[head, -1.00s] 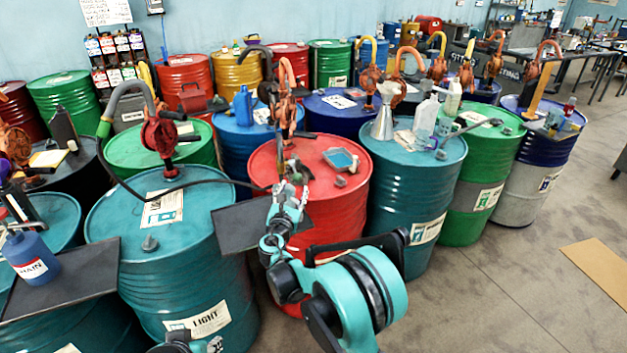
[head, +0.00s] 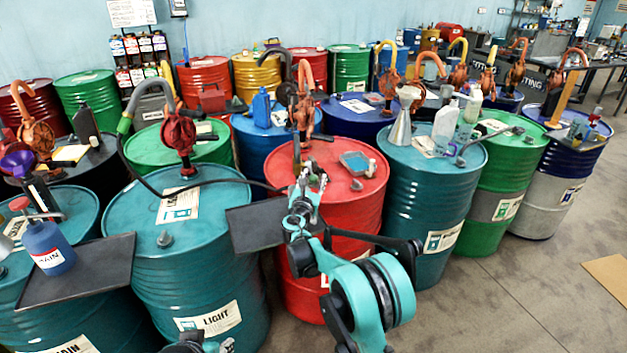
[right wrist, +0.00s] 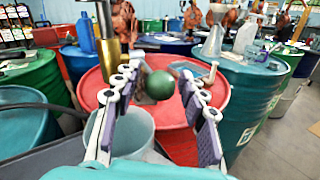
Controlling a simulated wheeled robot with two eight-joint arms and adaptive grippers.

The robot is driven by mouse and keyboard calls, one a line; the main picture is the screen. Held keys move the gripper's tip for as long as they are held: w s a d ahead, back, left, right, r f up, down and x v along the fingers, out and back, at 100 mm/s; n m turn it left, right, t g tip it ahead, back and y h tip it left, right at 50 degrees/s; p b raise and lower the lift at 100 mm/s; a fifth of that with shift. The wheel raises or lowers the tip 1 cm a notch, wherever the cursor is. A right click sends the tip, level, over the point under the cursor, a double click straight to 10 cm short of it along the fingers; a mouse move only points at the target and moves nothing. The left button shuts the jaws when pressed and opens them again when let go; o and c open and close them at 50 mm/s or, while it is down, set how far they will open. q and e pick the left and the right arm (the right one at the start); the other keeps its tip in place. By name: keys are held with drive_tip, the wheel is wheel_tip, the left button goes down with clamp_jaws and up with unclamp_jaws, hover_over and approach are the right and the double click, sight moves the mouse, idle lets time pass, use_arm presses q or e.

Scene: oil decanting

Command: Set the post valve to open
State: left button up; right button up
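In the right wrist view a brass-coloured post (right wrist: 105,30) stands at the upper left, partly cut off by the frame. A dark green ball knob (right wrist: 160,85) sits between the fingers of my right gripper (right wrist: 162,78). The fingers are spread, with a gap visible on each side of the ball. Whether the knob joins the post is hidden. In the head view my right gripper (head: 309,178) is over the front of the red drum (head: 345,215). A small part of my left arm's end (head: 195,344) shows at the bottom edge; its fingers are unclear.
A pale bucket (right wrist: 133,128) is below the right gripper. A black tray (head: 255,230) juts out before the red drum. Teal drums (head: 185,255) stand to the left and a teal drum (head: 425,205) to the right. Several orange pumps are behind. Open floor (head: 520,290) lies at the right.

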clamp_jaws()
drive_tip(key=shift+d+r, duration=0.1)
drive_tip(key=shift+r, duration=0.3)
drive_tip(key=shift+w+r+p, duration=0.2)
drive_tip(key=shift+r+p, duration=0.5)
drive_tip(key=shift+r, duration=0.4)
drive_tip(key=shift+w+r+p, duration=0.3)
drive_tip(key=shift+w+r, duration=0.05)
drive_tip(key=shift+r, duration=0.2)
drive_tip(key=shift+w+r+p, duration=0.3)
drive_tip(key=shift+w+r, duration=0.05)
drive_tip(key=shift+r, duration=0.2)
drive_tip(key=shift+o, duration=2.1)
unclamp_jaws()
